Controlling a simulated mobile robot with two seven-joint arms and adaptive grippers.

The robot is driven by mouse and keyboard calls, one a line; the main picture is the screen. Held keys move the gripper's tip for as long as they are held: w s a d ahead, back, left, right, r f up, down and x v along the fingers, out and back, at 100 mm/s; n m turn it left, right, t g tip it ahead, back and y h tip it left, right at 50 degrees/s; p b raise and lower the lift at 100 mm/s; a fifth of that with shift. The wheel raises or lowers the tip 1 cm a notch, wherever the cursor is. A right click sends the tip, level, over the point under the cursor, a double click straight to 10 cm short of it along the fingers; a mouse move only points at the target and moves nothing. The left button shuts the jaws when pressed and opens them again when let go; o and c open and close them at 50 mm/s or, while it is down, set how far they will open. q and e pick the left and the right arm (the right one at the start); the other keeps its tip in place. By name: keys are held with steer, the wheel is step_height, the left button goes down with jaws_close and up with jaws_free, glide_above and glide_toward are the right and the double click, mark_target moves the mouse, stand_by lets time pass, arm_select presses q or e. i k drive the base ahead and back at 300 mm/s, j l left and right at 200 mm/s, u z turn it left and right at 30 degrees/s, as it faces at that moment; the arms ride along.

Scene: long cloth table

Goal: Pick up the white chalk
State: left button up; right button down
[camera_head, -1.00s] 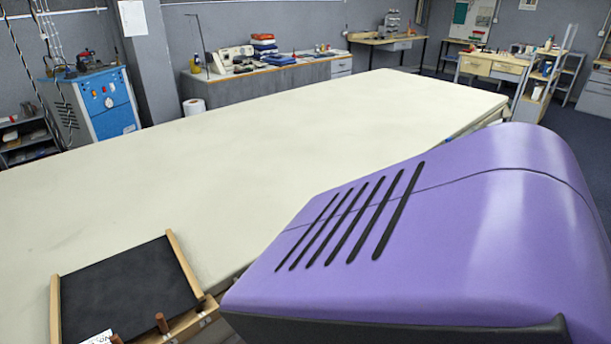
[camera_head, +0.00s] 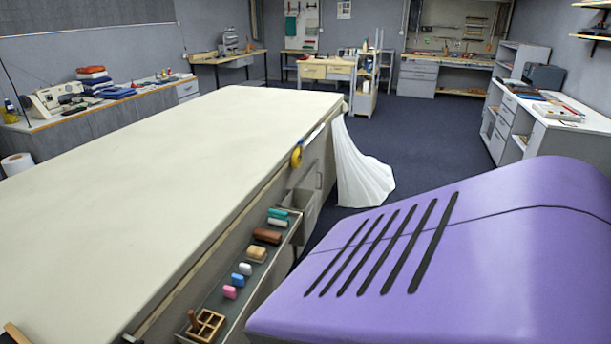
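A small white block (camera_head: 245,268), which looks like the white chalk, lies in a narrow grey tray (camera_head: 213,301) along the table's near side. It sits between a tan block (camera_head: 257,253) and a blue piece (camera_head: 238,280). A pink piece (camera_head: 229,292) lies nearer. Farther along are a brown block (camera_head: 267,236), a pale grey-white piece (camera_head: 277,222) and a teal piece (camera_head: 278,213). Neither of my grippers is in view.
The long cloth table (camera_head: 160,160) has a broad bare top. A wooden compartment box (camera_head: 207,325) stands at the tray's near end. A yellow tape (camera_head: 297,156) hangs on the table's side. White cloth (camera_head: 355,170) drapes to the floor. Open floor (camera_head: 425,140) lies to the right.

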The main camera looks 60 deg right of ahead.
mark_target(246, 269)
steer(key=z, duration=1.6)
steer(key=i+l+u, duration=0.1)
steer(key=u, duration=0.3)
steer(key=l+u, duration=0.1)
steer(key=u, duration=0.35)
steer(key=i+l+u, duration=0.15)
steer(key=u, duration=0.25)
steer(key=l+u, duration=0.2)
steer(key=u, duration=0.2)
steer(key=l+u, duration=0.3)
steer(key=l, duration=0.2)
steer(key=l+u, duration=0.3)
steer(key=l, duration=0.25)
steer(key=k+l, duration=0.1)
steer(key=l, duration=0.55)
steer(key=l+u, duration=0.1)
steer(key=l, duration=0.55)
steer(key=k+l, duration=0.15)
steer(key=l, duration=0.45)
